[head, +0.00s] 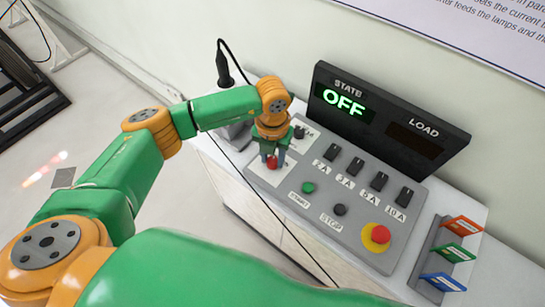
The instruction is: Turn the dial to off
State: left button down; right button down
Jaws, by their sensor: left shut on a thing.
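The control panel (345,226) lies on a white cabinet. My left gripper (271,162) points down at the panel's left end, its fingers shut on a small red knob (272,163), which appears to be the dial. The fingers and wrist hide most of the dial and its markings, so I cannot read its pointer position. The STATE display (343,103) on the dark upright board shows OFF in green. The LOAD display (414,140) is dark. My right gripper is not in view.
Several black switches (357,166) with ampere labels stand right of my gripper. In front are a green button (308,187), a black button (340,210) and a red emergency knob (380,234) on yellow. A rack of coloured cards (448,255) stands at the right. A black plug (224,76) and cable are behind.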

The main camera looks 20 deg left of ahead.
aim_at(273, 160)
pick_arm(q)
jog(key=n, duration=0.4)
jog(key=shift+r+n+b, duration=0.1)
jog(key=shift+n+b, duration=0.2)
jog(key=shift+b, duration=0.1)
jog(key=shift+w, duration=0.1)
dwell(0.4)
jog(key=c, duration=0.5)
grip_release()
jog(key=shift+r, duration=0.3)
notch_tip(273, 160, up, 6)
jog(key=shift+b, duration=1.05)
jog(key=shift+r, duration=0.25)
